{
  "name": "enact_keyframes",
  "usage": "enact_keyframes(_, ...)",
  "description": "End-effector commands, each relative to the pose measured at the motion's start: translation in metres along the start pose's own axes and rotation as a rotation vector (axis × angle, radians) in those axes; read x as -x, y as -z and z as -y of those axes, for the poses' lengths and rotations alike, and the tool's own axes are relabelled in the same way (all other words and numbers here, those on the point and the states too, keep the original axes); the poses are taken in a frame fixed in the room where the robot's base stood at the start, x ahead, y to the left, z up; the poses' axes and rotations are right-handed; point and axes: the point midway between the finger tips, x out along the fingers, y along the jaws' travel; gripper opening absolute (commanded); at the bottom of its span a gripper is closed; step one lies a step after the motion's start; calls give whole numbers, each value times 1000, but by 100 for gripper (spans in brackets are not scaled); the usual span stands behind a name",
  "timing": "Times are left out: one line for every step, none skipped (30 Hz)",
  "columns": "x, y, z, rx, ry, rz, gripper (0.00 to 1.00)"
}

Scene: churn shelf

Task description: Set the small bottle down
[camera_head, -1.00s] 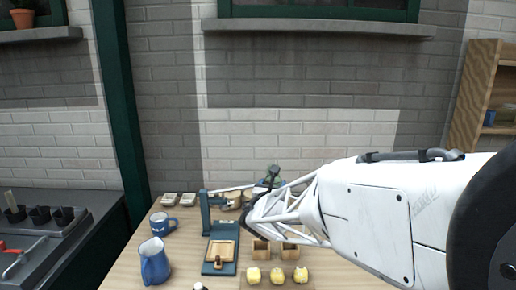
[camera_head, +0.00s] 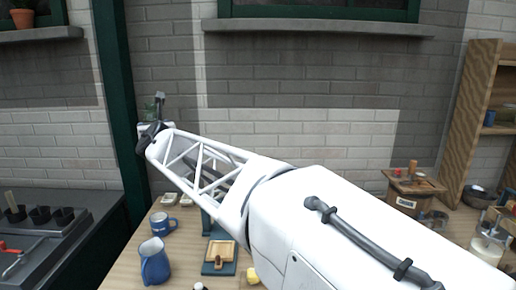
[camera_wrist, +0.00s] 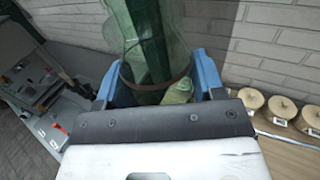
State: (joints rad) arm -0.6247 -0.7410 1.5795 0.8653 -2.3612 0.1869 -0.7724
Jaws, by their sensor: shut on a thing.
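My gripper (camera_wrist: 160,78) is shut on a green, see-through glass bottle (camera_wrist: 128,26), with one blue finger on each side of it in the wrist view. A thin brown band runs around the bottle between the fingers. In the head view my gripper (camera_head: 151,132) is raised at the left, in front of the dark green post, above the back left part of the wooden table (camera_head: 127,272). The bottle (camera_head: 150,110) shows there only as a small greenish patch. It is held up in the air, apart from the table.
A blue mug (camera_head: 162,223) and a blue pitcher (camera_head: 154,262) stand on the table's left side. A blue stand (camera_head: 220,262) is right of them. A wooden box (camera_head: 412,190) stands at the back right. Round pale-topped things (camera_wrist: 282,107) line the right in the wrist view.

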Motion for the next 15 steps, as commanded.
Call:
enact_keyframes(1,-12,-18,-1,-35,4,34)
enact_keyframes(2,-18,-28,-1,-55,3,34)
enact_keyframes(3,-25,-39,-1,-78,3,34)
enact_keyframes(4,-30,-48,-1,-96,2,34)
enact_keyframes(5,-35,-56,-1,-112,3,34)
enact_keyframes(7,-41,-65,-1,-132,2,34)
enact_keyframes(8,-45,-70,-1,-144,2,34)
enact_keyframes(9,-48,-76,-1,-156,2,34)
enact_keyframes(11,-52,-83,-1,-171,1,34)
enact_keyframes(12,-54,-87,-1,-179,1,34)
enact_keyframes(12,-57,-90,-1,-186,1,34)
enact_keyframes(13,-59,-94,-1,-193,1,34)
enact_keyframes(14,-60,-96,-1,-198,0,34)
enact_keyframes(14,-62,-97,-1,-202,0,34)
enact_keyframes(15,-62,-99,-1,-205,0,34)
